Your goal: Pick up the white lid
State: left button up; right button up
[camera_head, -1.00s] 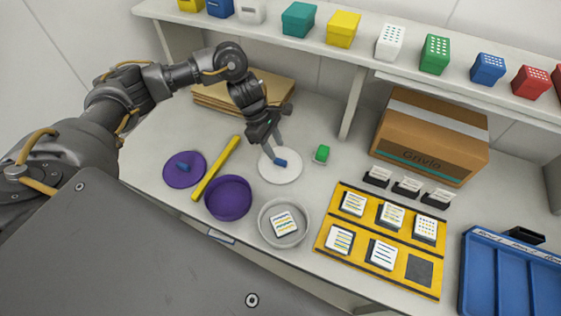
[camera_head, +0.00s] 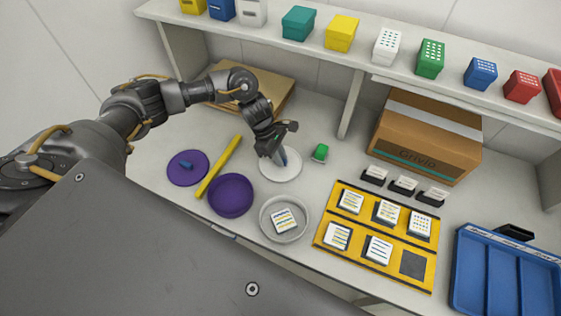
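The white lid (camera_head: 287,174) is a flat round disc with a small blue handle, lying on the table. My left gripper (camera_head: 281,158) points down over the middle of the lid, with its fingertips at the blue handle. The gripper and its fingers partly cover the handle and the lid's far side. I cannot tell whether the fingers are closed on the handle. My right gripper is out of view.
A purple lid (camera_head: 181,175), a yellow bar (camera_head: 219,166) and a purple bowl (camera_head: 231,196) lie to the left. A grey bowl (camera_head: 264,222) with a labelled block stands in front.

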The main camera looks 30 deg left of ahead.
pick_arm(q)
grip_shut()
jog(key=shift+r, duration=0.15)
